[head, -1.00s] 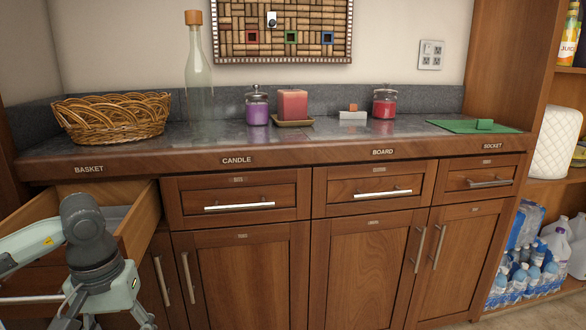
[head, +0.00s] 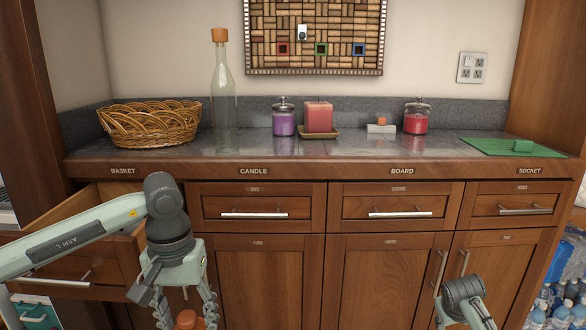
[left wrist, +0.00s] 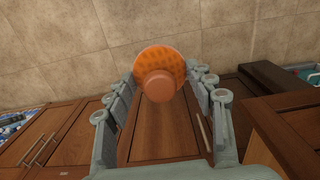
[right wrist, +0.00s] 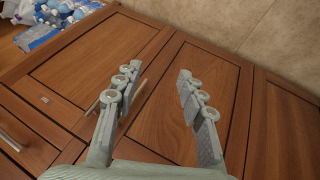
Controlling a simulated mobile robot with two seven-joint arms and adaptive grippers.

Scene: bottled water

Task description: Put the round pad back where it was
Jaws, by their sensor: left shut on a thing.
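The round pad (left wrist: 175,58) is an orange, dotted disc with a knob (left wrist: 159,86) in the left wrist view. It sits between the fingers of my left gripper (left wrist: 160,75), which is shut on it. In the head view its orange part (head: 187,319) shows low at the bottom edge, between the left fingers, in front of the cabinets. My right gripper (right wrist: 155,80) is open and empty in front of cabinet doors; its arm shows at the lower right of the head view (head: 466,300).
An open drawer (head: 58,212) juts out at the left, behind my left arm. A cork board (head: 313,35) hangs above.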

